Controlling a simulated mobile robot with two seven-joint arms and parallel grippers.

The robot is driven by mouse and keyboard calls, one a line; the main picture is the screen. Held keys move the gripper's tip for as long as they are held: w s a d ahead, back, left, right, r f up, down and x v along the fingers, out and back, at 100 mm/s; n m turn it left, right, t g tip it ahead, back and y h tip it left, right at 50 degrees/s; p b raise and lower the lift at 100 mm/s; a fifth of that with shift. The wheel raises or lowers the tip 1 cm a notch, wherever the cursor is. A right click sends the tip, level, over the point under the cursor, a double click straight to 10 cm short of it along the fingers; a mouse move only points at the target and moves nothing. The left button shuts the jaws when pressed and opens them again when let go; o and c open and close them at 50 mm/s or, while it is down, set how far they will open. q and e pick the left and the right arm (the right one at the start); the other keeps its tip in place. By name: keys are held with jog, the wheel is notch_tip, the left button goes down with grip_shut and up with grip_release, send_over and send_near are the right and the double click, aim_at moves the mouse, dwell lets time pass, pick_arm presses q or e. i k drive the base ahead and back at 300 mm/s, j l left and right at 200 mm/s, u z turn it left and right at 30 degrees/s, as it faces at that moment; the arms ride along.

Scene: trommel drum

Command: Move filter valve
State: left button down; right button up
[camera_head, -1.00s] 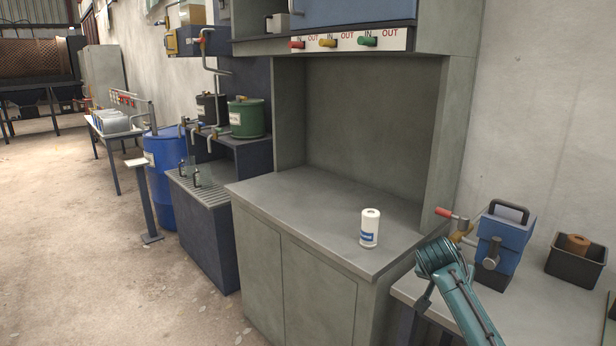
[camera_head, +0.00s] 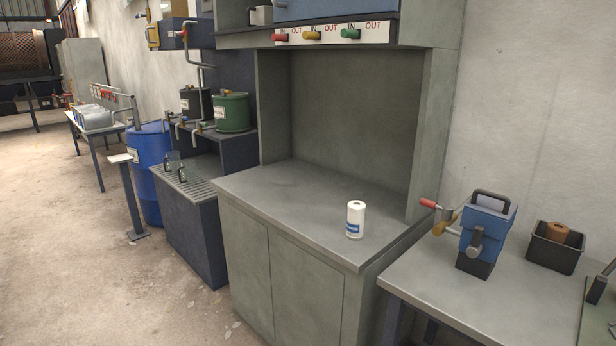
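No thing in view is marked clearly as the filter valve. A blue box-shaped unit (camera_head: 484,235) with a black carry handle stands on the right table. A lever with a red grip (camera_head: 428,203) and a brass-coloured part (camera_head: 445,224) stick out from its left side. A panel marked IN and OUT (camera_head: 333,34) above the alcove carries red (camera_head: 281,37), yellow (camera_head: 312,36) and green (camera_head: 350,34) valve knobs. A white cylinder with a blue label (camera_head: 355,220) stands upright on the grey counter (camera_head: 275,195). Neither of my grippers is in view.
A black bin (camera_head: 556,248) with a brown roll sits on the right table (camera_head: 500,300). Left of the counter are a green pot (camera_head: 232,112), a dark slatted bench (camera_head: 190,180) and a blue drum (camera_head: 150,150). The floor at left is open.

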aim_at(448, 210)
jog(key=i+j+z, duration=0.25)
jog(key=z, duration=0.25)
jog(key=i+j+z, duration=0.25)
jog(key=z, duration=0.25)
jog(key=i+j, duration=0.15)
jog(key=j, duration=0.25)
jog(key=i+j+z, duration=0.15)
jog(key=j, duration=0.2)
jog(key=i+j, duration=0.1)
jog(key=j, duration=0.3)
